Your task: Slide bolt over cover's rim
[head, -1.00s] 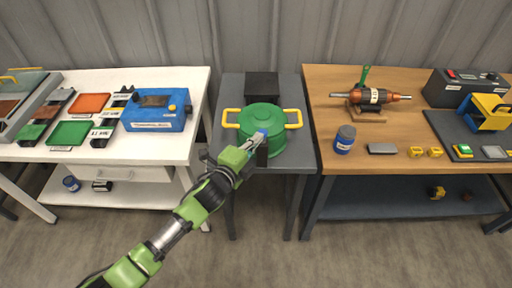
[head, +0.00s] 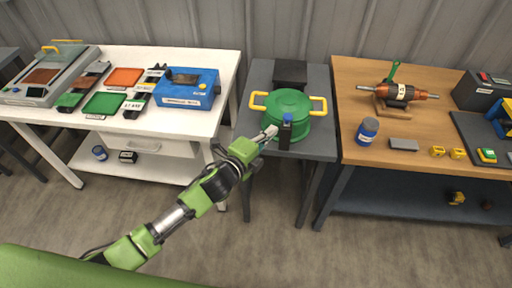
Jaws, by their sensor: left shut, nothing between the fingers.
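The cover (head: 288,102) is a round green lid with a yellow handle on each side, in the middle of the head view. The bolt (head: 285,135) is a dark upright block with a blue top, at the cover's front rim. Whether it overlaps the rim is too small to tell. My left gripper (head: 271,132) is shut and empty, just left of the bolt near its upper part. Whether the fingertips touch the bolt is unclear. My right gripper is not in view.
The cover is on a narrow grey table (head: 318,145) with a black box (head: 290,73) behind it. A white table (head: 222,75) with trays and a blue device (head: 187,95) stands left. A wooden table (head: 345,90) with a rotor (head: 398,92) and a blue jar (head: 367,131) stands right.

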